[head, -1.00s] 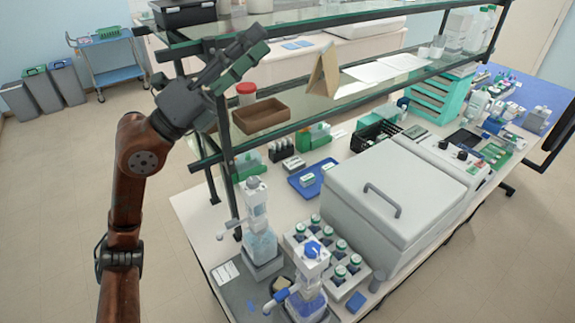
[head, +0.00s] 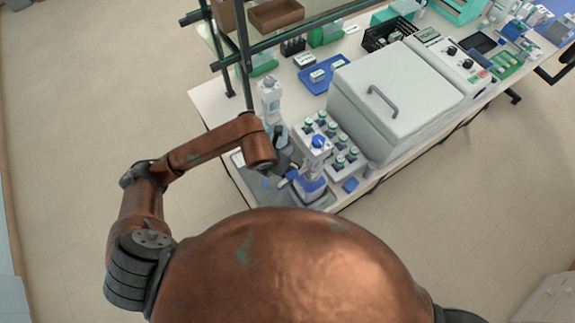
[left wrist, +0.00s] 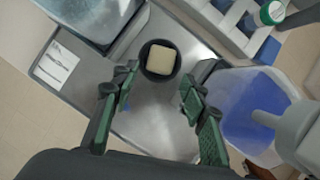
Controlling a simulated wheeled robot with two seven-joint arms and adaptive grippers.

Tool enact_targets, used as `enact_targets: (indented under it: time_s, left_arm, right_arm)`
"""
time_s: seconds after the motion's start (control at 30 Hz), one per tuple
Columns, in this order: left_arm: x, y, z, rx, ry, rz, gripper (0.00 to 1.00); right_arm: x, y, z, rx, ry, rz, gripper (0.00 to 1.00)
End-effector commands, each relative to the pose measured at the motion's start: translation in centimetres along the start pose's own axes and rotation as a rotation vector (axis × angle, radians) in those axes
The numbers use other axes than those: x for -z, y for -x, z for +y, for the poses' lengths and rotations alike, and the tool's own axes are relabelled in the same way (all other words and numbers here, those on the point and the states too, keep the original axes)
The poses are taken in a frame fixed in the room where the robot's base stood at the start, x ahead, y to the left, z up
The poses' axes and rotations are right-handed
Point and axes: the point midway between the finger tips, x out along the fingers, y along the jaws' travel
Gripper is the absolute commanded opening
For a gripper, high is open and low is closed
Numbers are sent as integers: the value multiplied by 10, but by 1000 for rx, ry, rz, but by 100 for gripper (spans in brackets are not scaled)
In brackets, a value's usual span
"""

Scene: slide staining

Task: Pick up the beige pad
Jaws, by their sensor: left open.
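The beige pad (left wrist: 160,60) is a small square block sitting in a dark round cup (left wrist: 147,72) on a grey metal tray (left wrist: 150,128). In the head view the pad is hidden behind my left arm and gripper. My left gripper (left wrist: 156,92) points down at the tray, its green-padded fingers spread. The fingertips are either side of the cup's near edge in the picture, with the pad just beyond them; they do not hold it. In the head view my left gripper (head: 284,160) is between two dispenser bottles. My right gripper is not in view.
A clear dispenser bottle (head: 270,103) stands behind my left gripper and a blue-filled one (head: 311,188) to its right, both close. A rack of green-capped vials (head: 330,128), a large white box-shaped machine (head: 390,95) and a blue tray (head: 311,84) are further right.

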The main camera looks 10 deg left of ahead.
Motion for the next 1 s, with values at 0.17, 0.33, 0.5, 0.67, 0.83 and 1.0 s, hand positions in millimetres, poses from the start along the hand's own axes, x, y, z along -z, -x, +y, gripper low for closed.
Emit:
enact_targets:
  time_s: [0.17,0.33,0.5,0.67,0.83,1.0]
  left_arm:
    - [4,-19,0,-5,-1,12,41]
    - [2,-36,-1,-5,1,12,41]
    - [-1,-62,-2,-4,1,11,41]
    - [-1,-75,-2,-4,0,8,41]
    - [-2,-77,-2,-5,-1,7,41]
    - [-2,-77,-2,-4,-1,7,33]
  right_arm:
    - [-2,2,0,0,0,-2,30]
    - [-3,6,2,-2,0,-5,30]
    - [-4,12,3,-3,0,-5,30]
    - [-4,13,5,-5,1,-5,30]
    - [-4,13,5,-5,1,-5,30]
    - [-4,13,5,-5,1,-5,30]
